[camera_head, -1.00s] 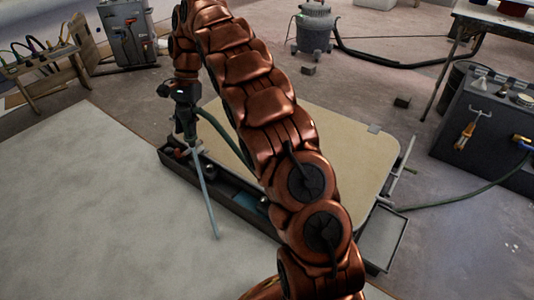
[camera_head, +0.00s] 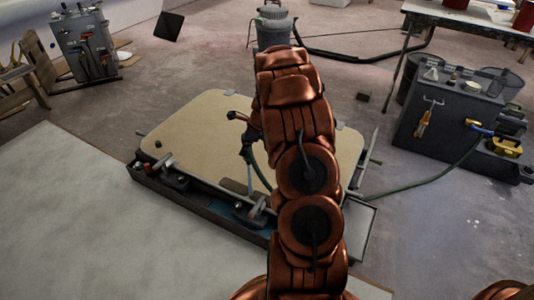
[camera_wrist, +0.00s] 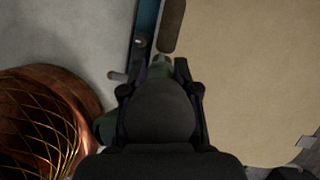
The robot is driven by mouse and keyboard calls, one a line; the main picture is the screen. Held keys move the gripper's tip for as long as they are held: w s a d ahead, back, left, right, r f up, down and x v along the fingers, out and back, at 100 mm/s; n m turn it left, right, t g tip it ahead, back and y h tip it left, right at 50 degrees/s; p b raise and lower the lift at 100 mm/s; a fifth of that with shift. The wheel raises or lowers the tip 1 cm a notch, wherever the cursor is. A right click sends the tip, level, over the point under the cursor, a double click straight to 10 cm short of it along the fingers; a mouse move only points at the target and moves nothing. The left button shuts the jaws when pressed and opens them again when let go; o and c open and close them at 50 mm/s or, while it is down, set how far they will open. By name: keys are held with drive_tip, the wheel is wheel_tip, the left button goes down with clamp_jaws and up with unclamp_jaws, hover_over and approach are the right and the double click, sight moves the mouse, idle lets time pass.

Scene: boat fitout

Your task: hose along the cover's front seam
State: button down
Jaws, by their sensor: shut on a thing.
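The cover is a flat beige panel (camera_head: 205,125) with rounded corners, and it also shows on the right of the wrist view (camera_wrist: 260,70). Its front edge runs beside a long dark trough (camera_head: 190,195). My gripper (camera_wrist: 160,85) is shut on a dark green hose end, whose tip (camera_wrist: 161,68) shows between the fingers. In the head view my gripper (camera_head: 247,135) is over the cover, partly hidden by my arm. The green hose (camera_head: 265,172) hangs below it.
The green hose also runs on the floor (camera_head: 425,180) to a dark cabinet (camera_head: 440,125) at right. A grey vacuum drum (camera_head: 272,28) stands behind the cover. A worktable (camera_head: 470,18) is at back right. Pale flooring (camera_head: 70,220) at left is clear.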

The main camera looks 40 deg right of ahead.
drive_tip(key=s+d+f+m+h+b, duration=0.1)
drive_tip(key=s+d+f+m+b, duration=0.2)
drive_tip(key=s+d+f+b, duration=0.1)
wheel_tip(320, 180, down, 2)
drive_tip(key=shift+s+d+f+m+b, duration=0.15)
drive_tip(key=shift+s+d+m+b, duration=0.3)
drive_tip(key=shift+s, duration=0.55)
drive_tip(key=shift+w+n, duration=0.1)
drive_tip(key=shift+n, duration=0.15)
idle(0.6)
